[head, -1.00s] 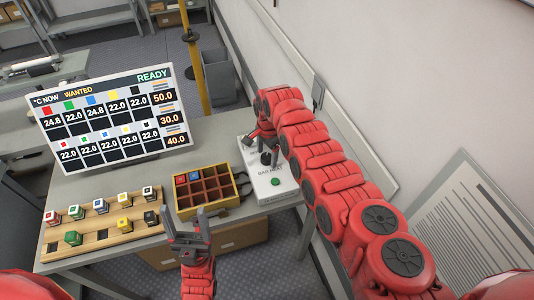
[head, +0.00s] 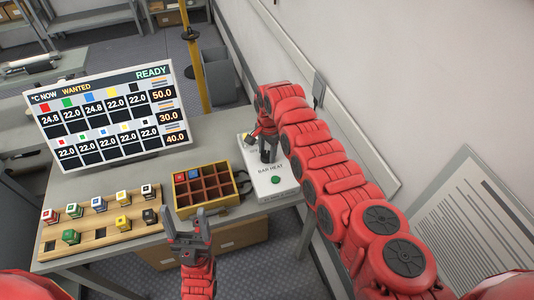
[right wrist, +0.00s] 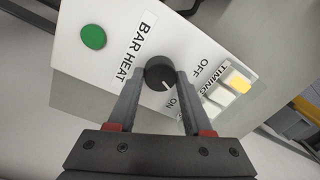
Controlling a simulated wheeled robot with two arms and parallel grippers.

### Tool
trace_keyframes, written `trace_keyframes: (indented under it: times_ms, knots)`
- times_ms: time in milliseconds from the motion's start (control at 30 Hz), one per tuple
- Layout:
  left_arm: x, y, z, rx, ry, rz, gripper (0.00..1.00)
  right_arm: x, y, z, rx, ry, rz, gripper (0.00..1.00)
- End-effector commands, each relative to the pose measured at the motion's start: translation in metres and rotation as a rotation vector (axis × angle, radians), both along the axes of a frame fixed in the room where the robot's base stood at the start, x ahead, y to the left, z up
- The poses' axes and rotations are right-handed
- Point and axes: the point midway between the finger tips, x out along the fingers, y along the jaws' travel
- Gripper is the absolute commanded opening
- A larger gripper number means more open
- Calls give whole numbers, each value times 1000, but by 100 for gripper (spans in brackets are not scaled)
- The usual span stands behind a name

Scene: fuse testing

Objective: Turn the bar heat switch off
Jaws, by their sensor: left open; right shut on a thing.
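The bar heat switch is a round black knob (right wrist: 160,73) with a white pointer line, on a white control box (head: 270,186) at the table's right end. In the right wrist view its line points toward the ON label, and the OFF label is on the other side. My right gripper (right wrist: 157,88) is shut on the knob, one finger on each side. In the head view my right gripper (head: 266,148) is over the box and partly hides the knob. My left gripper (head: 188,222) is open and empty in front of the table's front edge.
A green button (head: 275,180) is on the box. A yellow-and-white part (right wrist: 236,84) is near the TIMING label. A yellow divided tray (head: 208,200), a wooden rack (head: 100,238) with several coloured cubes and a display (head: 110,115) stand left of the box. A wall is on the right.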

Motion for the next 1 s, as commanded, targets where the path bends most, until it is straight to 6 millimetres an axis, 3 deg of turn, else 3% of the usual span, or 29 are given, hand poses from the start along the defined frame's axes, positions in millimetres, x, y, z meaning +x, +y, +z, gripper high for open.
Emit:
trace_keyframes:
  times_ms: [600, 1000]
  knots:
    - [0, 0, -78, 0, 0, 0, 72, 3, 0, -5, -1, -5, 554, 0]
    - [0, 0, -110, 0, 0, 0, 72, 3, 0, -2, -2, -4, 835, 0]
